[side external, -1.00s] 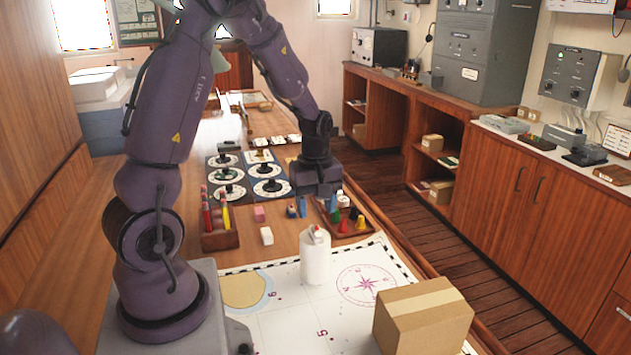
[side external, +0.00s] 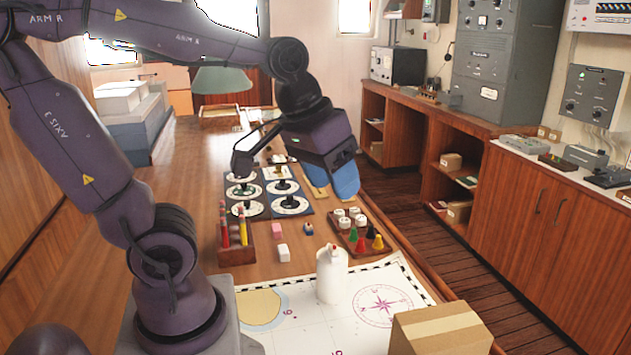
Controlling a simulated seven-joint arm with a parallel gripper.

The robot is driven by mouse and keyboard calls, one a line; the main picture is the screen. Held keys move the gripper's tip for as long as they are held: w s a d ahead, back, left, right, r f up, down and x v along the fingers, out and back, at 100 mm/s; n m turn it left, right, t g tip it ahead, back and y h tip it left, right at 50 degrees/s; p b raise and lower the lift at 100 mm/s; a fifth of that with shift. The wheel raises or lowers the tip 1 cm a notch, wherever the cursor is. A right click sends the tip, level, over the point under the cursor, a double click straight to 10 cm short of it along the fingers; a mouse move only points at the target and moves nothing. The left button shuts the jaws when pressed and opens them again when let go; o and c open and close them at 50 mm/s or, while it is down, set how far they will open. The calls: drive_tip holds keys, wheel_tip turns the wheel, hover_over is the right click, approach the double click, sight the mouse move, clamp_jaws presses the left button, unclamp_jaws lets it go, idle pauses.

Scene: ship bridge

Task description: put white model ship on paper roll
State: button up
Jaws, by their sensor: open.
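The paper roll (side external: 330,278) stands upright on the chart. A small white thing with a red part, which looks like the white model ship (side external: 332,252), rests on top of the roll; its fine shape is too small to make out. My gripper (side external: 297,175) is open, with its fingers wide apart and nothing seen between them. It is raised above the table behind the roll, near the round dial cards, well clear of the roll and the ship.
Pencils stand in a wooden holder (side external: 236,247). A cardboard box (side external: 440,330) is at front right. The chart (side external: 380,302) has bare room.

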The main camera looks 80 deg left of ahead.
drive_tip(key=s+d+m, duration=0.1)
drive_tip(key=m, duration=0.1)
drive_tip(key=s+d+r+m+t, duration=0.1)
drive_tip(key=s+d+m, duration=0.1)
drive_tip(key=shift+s, duration=0.1)
